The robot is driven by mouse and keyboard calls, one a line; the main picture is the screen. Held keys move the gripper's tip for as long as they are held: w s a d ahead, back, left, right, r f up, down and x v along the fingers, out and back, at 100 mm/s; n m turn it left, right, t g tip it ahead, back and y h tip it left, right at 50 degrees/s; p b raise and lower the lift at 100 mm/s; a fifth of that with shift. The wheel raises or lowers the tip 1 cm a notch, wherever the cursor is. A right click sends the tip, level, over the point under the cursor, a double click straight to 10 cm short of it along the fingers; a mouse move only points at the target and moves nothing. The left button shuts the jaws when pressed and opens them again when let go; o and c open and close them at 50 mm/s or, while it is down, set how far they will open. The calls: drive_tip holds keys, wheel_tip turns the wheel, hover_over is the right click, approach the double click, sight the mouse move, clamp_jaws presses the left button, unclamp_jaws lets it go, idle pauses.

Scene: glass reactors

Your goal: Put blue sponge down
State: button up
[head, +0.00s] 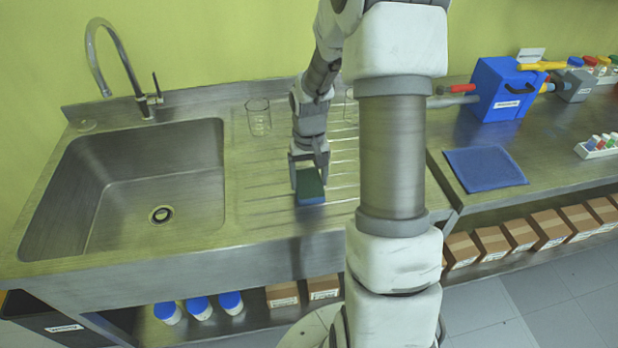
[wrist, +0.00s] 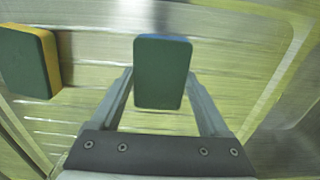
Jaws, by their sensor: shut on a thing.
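The blue sponge (head: 311,198) has a dark green top face and a blue body. It is between the fingers of my gripper (head: 308,181), low over the ribbed drainboard (head: 270,185) right of the sink. I cannot tell whether its underside touches the metal. In the wrist view the blue sponge (wrist: 162,72) shows its green face, with a thin blue edge on top. My gripper (wrist: 161,90) has one finger on each side and is shut on it. A second sponge, green and yellow (wrist: 30,62), lies at the left of the wrist view.
The sink basin (head: 150,185) lies to the left, with a tall faucet (head: 115,60) behind it. A glass beaker (head: 258,118) stands at the back of the drainboard. On the right bench are a blue mat (head: 485,168) and a blue box (head: 503,90). The drainboard's left part is clear.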

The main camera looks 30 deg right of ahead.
sight(309, 182)
drive_tip(key=shift+f, duration=0.15)
drive_tip(key=o, duration=1.2)
drive_tip(key=shift+c, duration=0.2)
wheel_tip(309, 182, up, 12)
drive_tip(key=shift+r+p, duration=0.2)
drive_tip(key=shift+p, duration=0.2)
